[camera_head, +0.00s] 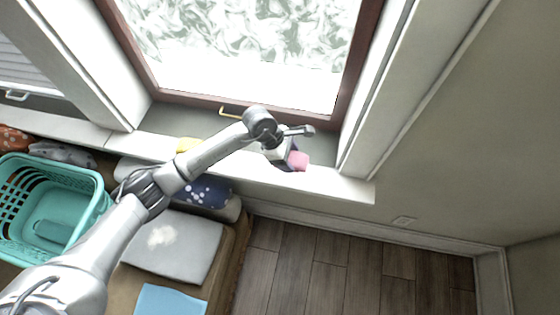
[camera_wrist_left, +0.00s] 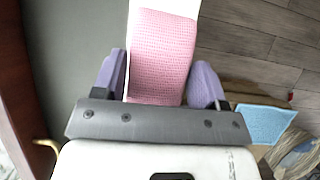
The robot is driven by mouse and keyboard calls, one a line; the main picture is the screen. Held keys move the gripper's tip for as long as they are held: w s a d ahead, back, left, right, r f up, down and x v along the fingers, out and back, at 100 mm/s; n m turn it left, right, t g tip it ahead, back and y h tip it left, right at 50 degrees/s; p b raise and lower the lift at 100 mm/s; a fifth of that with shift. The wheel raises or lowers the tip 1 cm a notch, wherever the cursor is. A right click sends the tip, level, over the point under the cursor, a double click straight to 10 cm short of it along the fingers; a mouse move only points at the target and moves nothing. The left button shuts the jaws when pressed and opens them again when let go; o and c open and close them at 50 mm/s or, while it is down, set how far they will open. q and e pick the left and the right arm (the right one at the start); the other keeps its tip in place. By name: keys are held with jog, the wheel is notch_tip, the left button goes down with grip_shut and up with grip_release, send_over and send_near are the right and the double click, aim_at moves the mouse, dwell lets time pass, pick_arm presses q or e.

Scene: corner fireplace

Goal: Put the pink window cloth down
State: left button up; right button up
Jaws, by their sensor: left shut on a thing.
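The pink window cloth (camera_head: 299,161) is at the right part of the white window sill (camera_head: 345,184), below the brown-framed window. In the left wrist view the folded pink cloth (camera_wrist_left: 162,55) lies between the two purple fingers. My left gripper (camera_head: 290,158) is shut on it; it also shows in the left wrist view (camera_wrist_left: 163,82). The cloth appears over or on the sill, and I cannot tell whether its underside touches it. The gripper hides part of the cloth in the head view. My right gripper is not in view.
A yellow item (camera_head: 188,145) lies on the sill to the left, close to my left arm. Below are a teal basket (camera_head: 50,160), a dark blue patterned cushion (camera_head: 207,191), a grey cushion (camera_head: 185,250) and a light blue cloth (camera_head: 170,300). The wooden floor at right is clear.

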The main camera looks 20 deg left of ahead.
pick_arm(q)
jog(key=a+f, duration=0.1)
jog(key=a, duration=0.2)
jog(key=shift+w+f, duration=0.35)
jog(key=shift+f, duration=0.05)
jog(key=shift+d+f+b, duration=0.1)
jog(key=shift+f+b, duration=0.7)
jog(key=shift+f, duration=1.2)
jog(key=shift+f, duration=0.2)
jog(key=o, duration=0.9)
